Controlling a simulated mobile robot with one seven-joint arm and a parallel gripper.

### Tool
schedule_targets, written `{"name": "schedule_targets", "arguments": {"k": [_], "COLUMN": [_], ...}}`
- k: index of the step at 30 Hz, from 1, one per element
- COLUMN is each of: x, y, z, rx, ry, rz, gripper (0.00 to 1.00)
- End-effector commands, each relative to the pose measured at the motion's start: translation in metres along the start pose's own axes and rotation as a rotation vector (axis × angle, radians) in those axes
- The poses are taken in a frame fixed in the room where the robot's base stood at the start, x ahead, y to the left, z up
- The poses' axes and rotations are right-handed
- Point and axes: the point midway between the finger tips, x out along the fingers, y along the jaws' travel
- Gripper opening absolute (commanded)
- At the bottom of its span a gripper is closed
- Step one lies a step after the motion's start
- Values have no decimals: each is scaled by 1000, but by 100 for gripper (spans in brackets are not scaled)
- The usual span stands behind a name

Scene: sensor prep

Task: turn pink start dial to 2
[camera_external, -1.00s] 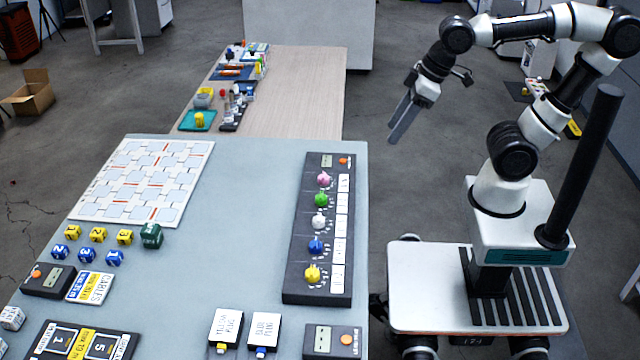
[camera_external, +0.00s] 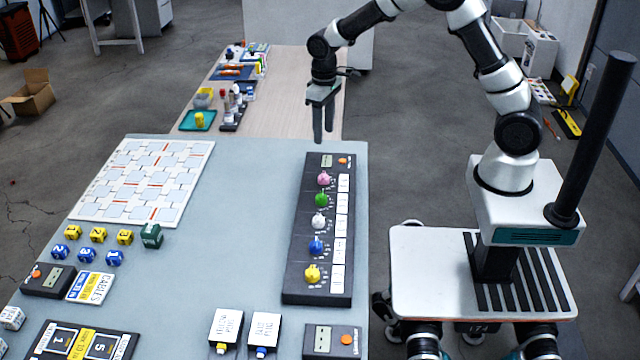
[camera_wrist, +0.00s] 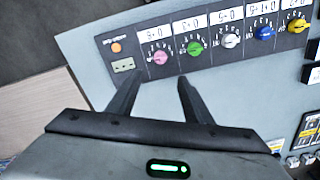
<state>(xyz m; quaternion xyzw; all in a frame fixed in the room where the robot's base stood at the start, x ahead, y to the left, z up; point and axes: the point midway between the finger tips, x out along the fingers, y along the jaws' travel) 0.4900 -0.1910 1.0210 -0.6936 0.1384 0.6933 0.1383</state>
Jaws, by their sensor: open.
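The pink dial (camera_external: 324,179) is the farthest dial on a long dark panel (camera_external: 297,283) at the right side of the grey table. In the wrist view the pink dial (camera_wrist: 160,57) shows just beyond and between my fingertips, with printed marks around it too small to read surely. My gripper (camera_external: 324,138) is open and empty, pointing down above the far end of the panel; it also shows in the wrist view (camera_wrist: 158,82). It appears apart from the dial.
Green (camera_external: 321,199), white (camera_external: 319,221), blue (camera_external: 316,245) and yellow (camera_external: 312,273) dials line the same panel. An orange button (camera_external: 344,160) and a small display (camera_external: 327,160) sit at its far end.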

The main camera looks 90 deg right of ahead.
Motion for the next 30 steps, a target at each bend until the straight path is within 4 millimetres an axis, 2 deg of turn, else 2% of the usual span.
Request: {"name": "schedule_targets", "arguments": {"k": [12, 18, 24, 30], "x": [91, 130, 152, 157], "y": [0, 0, 0, 0], "z": [2, 2, 1, 1], "rx": [-1, -1, -1, -1], "ry": [-5, -4, -1, 0], "rz": [0, 0, 0, 0], "gripper": [46, 46, 46, 46]}}
